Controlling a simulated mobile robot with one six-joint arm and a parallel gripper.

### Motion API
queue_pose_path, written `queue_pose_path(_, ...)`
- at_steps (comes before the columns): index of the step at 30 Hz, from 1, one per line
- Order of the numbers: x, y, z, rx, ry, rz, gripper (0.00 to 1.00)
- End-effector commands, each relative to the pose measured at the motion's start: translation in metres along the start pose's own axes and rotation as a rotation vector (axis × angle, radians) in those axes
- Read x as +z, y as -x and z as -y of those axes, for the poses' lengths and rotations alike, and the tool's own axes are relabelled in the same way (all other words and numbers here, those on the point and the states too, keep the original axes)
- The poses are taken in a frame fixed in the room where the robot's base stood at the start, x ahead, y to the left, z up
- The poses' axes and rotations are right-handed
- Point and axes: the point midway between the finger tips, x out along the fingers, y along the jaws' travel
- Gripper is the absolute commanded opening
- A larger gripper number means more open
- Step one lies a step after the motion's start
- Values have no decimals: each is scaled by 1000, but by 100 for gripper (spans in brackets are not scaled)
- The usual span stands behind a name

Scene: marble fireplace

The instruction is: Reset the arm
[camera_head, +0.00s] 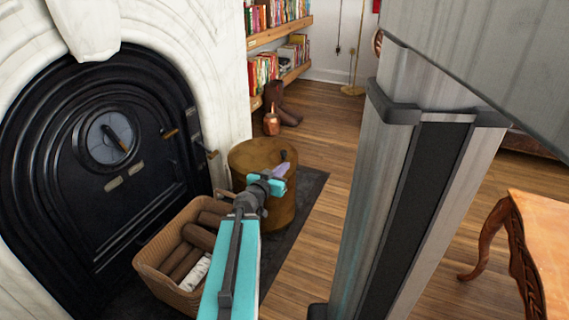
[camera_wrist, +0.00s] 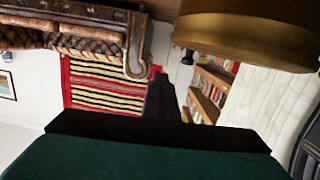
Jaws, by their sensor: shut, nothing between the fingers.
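My gripper (camera_head: 283,160) is at the end of my turquoise and grey arm in the head view. It appears in front of the round brown drum-shaped stool (camera_head: 250,162), above the hearth area. The fingers are shut with nothing between them. In the wrist view, the dark gripper (camera_wrist: 160,90) shows at the middle, above a dark green part of my arm. Whether the gripper touches the stool cannot be told.
A wicker basket of logs (camera_head: 165,268) stands by the black fireplace door (camera_head: 75,200). Bookshelves (camera_head: 285,62), boots (camera_head: 280,100) and a copper vessel (camera_head: 271,124) are behind. A carved wooden table (camera_head: 540,225) is at right. Wooden floor (camera_head: 330,140) is open beyond the stool.

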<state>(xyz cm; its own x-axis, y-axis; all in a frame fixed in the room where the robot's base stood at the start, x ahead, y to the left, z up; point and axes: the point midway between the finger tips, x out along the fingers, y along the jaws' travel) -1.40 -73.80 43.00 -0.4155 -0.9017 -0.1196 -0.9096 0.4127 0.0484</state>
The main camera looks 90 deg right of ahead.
Motion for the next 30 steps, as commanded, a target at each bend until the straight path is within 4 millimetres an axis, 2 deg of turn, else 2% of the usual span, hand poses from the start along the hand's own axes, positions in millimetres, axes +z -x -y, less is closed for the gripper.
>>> queue_pose_path(6,0,6,0,-1,1,0,0)
queue_pose_path(23,-1,6,2,-4,1,-1,0)
queue_pose_path(26,-6,10,10,-16,2,-1,0)
queue_pose_path(30,-16,22,35,-54,8,-1,0)
